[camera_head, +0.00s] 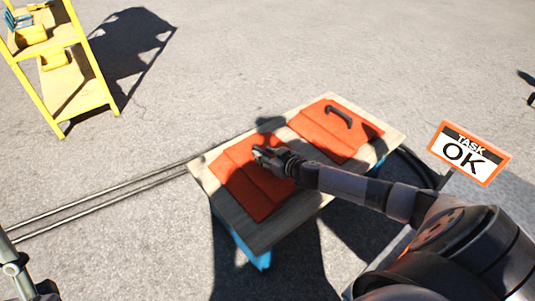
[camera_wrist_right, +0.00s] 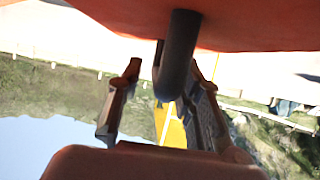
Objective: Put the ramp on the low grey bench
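Two orange-red ramp pieces lie on a table with a greyish wooden top (camera_head: 262,237) and blue legs. The right piece (camera_head: 315,132) carries a black handle (camera_head: 340,116). My right gripper (camera_head: 262,153) is at the upper part of the left piece (camera_head: 257,193). In the right wrist view a dark handle (camera_wrist_right: 176,60) hangs from an orange surface (camera_wrist_right: 250,22) between my two spread fingers (camera_wrist_right: 165,95). A gap shows beside the left finger; contact on the right side is unclear.
A yellow shelf stand (camera_head: 70,80) stands at the upper left. A "TASK OK" sign (camera_head: 469,153) stands at the right. A pale grey surface (camera_head: 510,190) shows partly behind my arm. Pavement beyond the table is clear.

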